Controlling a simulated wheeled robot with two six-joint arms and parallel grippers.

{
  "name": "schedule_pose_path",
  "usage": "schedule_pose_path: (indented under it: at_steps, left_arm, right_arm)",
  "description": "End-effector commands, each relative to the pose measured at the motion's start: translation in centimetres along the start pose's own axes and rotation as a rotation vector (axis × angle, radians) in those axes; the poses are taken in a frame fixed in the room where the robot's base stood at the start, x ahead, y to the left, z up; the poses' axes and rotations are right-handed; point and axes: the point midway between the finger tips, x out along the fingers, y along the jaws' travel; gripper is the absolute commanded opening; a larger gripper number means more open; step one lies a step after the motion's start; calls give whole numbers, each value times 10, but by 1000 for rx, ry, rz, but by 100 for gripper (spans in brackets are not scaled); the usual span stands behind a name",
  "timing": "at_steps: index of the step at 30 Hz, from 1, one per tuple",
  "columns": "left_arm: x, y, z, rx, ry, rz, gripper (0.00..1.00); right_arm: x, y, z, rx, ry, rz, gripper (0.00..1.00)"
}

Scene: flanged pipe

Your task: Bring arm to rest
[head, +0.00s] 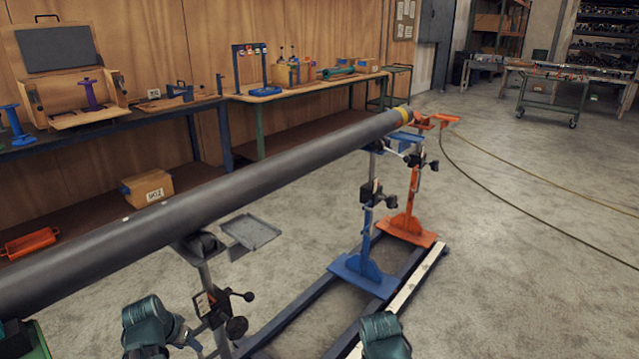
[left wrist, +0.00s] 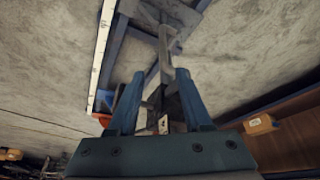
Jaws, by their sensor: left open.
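My left gripper (head: 187,338) is low at the bottom left in the head view, beside the near pipe stand (head: 205,275). In the left wrist view its two blue fingers (left wrist: 160,95) are apart and I see nothing clamped between them. A grey stand part with a small pale label (left wrist: 163,124) shows in the gap; I cannot tell how far away it is. A teal part of my right arm (head: 385,337) shows at the bottom edge, its jaws not clear. The long grey pipe (head: 200,205) rests on stands above my left gripper.
A blue stand (head: 366,268) and an orange stand (head: 407,225) stand on the floor rails farther off. A small grey tray (head: 251,232) sits beside the pipe. A hose (head: 500,169) trails right. Workbenches (head: 300,87) line the wall.

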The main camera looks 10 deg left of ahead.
Motion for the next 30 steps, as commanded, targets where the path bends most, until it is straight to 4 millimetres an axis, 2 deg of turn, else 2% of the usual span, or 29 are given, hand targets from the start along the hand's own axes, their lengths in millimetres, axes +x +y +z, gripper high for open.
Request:
schedule_pose_path:
  at_steps: [1, 5, 9, 13, 18, 21, 24, 30]
  left_arm:
    - [-11, 14, -8, 15, -13, 11, 50]
    - [-38, 68, -29, 71, -74, 44, 50]
    - [-71, 137, -44, 141, -161, 67, 50]
    - [-105, 197, -49, 206, -238, 68, 50]
    - [-154, 268, -46, 288, -327, 43, 50]
    - [-179, 300, -41, 330, -364, 18, 50]
    - [-200, 324, -35, 362, -390, -6, 50]
    - [-219, 348, -26, 395, -415, -37, 50]
  right_arm:
    - [-15, 1, 1, 0, 0, 0, 65]
    - [-52, 5, 3, 0, 0, 0, 65]
    - [-94, 9, 6, 0, 0, 0, 65]
    - [-130, 12, 8, 1, 0, 0, 65]
    - [-177, 17, 10, 1, 0, 0, 65]
    - [-199, 19, 12, 1, 0, 0, 65]
    - [-215, 21, 13, 1, 0, 0, 65]
    - [-230, 22, 14, 1, 0, 0, 65]
